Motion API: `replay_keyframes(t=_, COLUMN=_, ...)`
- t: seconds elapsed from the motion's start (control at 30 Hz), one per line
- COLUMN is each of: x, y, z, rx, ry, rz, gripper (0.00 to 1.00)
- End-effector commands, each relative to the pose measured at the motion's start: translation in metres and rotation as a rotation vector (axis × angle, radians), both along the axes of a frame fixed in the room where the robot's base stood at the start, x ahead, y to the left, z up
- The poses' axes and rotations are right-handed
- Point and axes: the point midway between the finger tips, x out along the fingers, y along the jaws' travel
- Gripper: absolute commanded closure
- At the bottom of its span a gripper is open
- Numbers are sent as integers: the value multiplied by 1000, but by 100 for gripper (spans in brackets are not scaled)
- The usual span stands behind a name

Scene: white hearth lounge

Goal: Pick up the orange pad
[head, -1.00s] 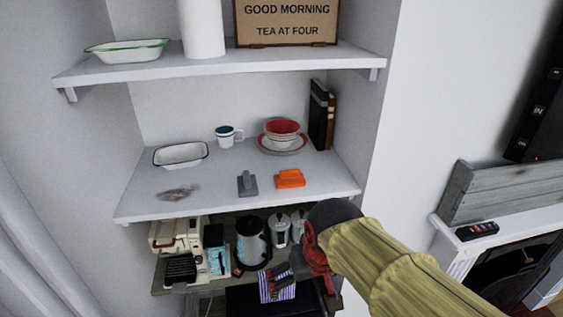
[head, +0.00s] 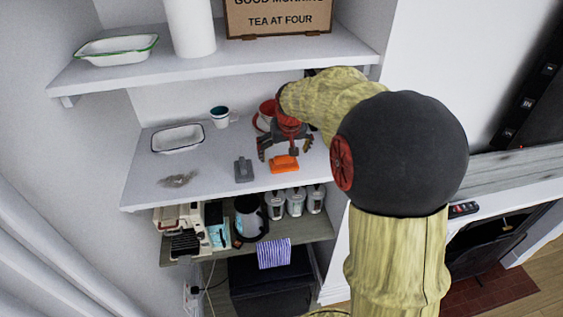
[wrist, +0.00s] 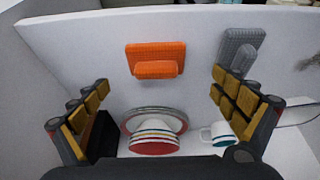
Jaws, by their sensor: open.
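The orange pad (head: 284,164) lies flat on the middle shelf (head: 210,178), near its front edge. It has a raised grip on top. In the wrist view the orange pad (wrist: 156,60) is fully visible, ahead of and between the spread fingers. My gripper (head: 285,152) is open and empty, above the shelf and just behind the pad in the head view. In the wrist view my gripper (wrist: 160,92) shows a finger on each side, neither touching the pad.
A grey pad (head: 243,170) lies just left of the orange one. A red bowl (head: 266,114) on plates (wrist: 150,122), a mug (head: 220,117) and a white dish (head: 178,139) stand farther back. The upper shelf (head: 215,66) is overhead.

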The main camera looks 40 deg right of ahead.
Motion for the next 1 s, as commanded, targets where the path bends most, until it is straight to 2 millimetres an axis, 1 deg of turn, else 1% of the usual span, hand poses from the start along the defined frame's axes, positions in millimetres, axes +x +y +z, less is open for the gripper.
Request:
replay_keyframes(t=0.17, x=6, y=-6, z=-15, rx=2, ry=3, rz=-1, gripper=3)
replay_keyframes(t=0.33, x=18, y=-17, z=-34, rx=1, ry=2, rz=0, gripper=3)
replay_keyframes(t=0.4, x=20, y=-17, z=-43, rx=1, ry=3, rz=1, gripper=3)
replay_keyframes(t=0.5, x=23, y=-19, z=-50, rx=0, ry=1, rz=1, gripper=3)
replay_keyframes(t=0.77, x=24, y=-19, z=-52, rx=0, ry=0, rz=1, gripper=3)
replay_keyframes(t=1.0, x=24, y=-19, z=-52, rx=0, ry=0, rz=1, gripper=17)
